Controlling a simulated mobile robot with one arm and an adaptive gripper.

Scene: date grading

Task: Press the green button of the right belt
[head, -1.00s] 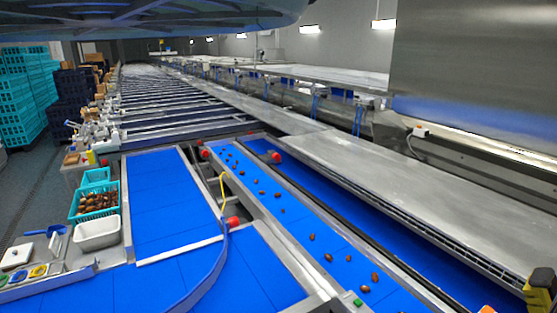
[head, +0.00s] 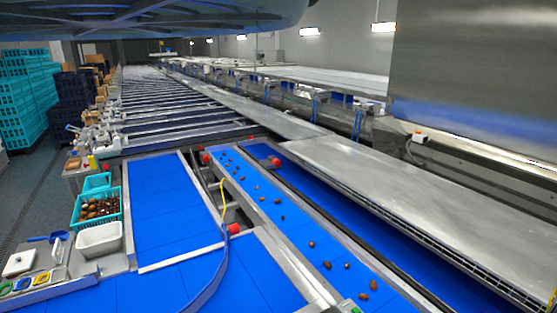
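A small green button (head: 355,309) shows at the bottom edge of the head view, on the metal frame beside the lower end of a blue belt (head: 297,229) that carries several brown dates (head: 327,265). The picture edge cuts the button off, so I cannot tell its full shape. Another blue belt (head: 345,210) runs to the right of it, partly under a steel cover. I see no green button for that belt. My gripper is not in view.
Red knobs (head: 234,229) sit on the belt frames. A yellow cable (head: 222,190) hangs over the left frame. A white tray (head: 85,246) and a teal crate of dates (head: 75,221) stand at left. A steel cover (head: 400,190) flanks the right belt. A yellow part (head: 553,299) shows at the right edge.

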